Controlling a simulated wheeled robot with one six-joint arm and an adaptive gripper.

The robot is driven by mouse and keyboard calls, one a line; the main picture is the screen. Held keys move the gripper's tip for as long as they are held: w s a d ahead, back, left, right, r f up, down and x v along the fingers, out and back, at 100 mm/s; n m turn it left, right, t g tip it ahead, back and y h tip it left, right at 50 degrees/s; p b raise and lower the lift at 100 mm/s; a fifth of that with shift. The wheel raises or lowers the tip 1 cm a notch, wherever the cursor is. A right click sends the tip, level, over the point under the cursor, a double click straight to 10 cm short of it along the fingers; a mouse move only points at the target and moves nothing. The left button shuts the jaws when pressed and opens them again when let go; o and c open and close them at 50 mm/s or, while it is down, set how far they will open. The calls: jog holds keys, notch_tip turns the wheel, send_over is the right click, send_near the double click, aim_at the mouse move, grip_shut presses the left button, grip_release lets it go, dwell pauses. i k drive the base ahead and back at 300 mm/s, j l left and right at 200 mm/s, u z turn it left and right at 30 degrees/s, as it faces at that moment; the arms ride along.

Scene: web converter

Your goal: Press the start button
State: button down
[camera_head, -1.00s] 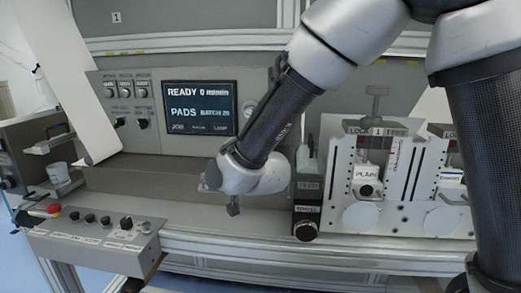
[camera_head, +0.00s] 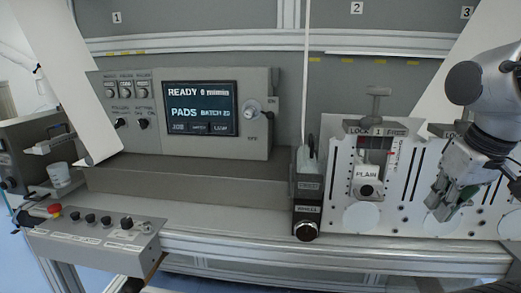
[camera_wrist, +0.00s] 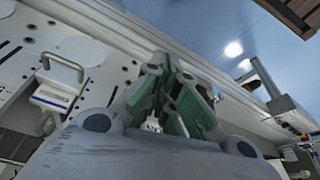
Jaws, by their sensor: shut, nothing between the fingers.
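A grey control box (camera_head: 95,248) is at the lower left of the head view, with a row of several dark buttons or knobs (camera_head: 90,218) and a red button (camera_head: 54,209) at its left end. Its labels are too small to read, so I cannot tell which one is the start button. My gripper (camera_head: 447,205) is at the right, in front of the perforated plate and far from the box. In the wrist view, its green-padded fingers (camera_wrist: 172,100) are together and empty.
A screen (camera_head: 201,107) reads READY and PADS, with knobs beside it. A unit labelled PLAIN (camera_head: 368,178) stands on the white plate (camera_head: 410,215), left of my gripper. A dark block with a round knob (camera_head: 306,231) is at the middle.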

aim_at(75, 216)
jog(key=u, duration=1.5)
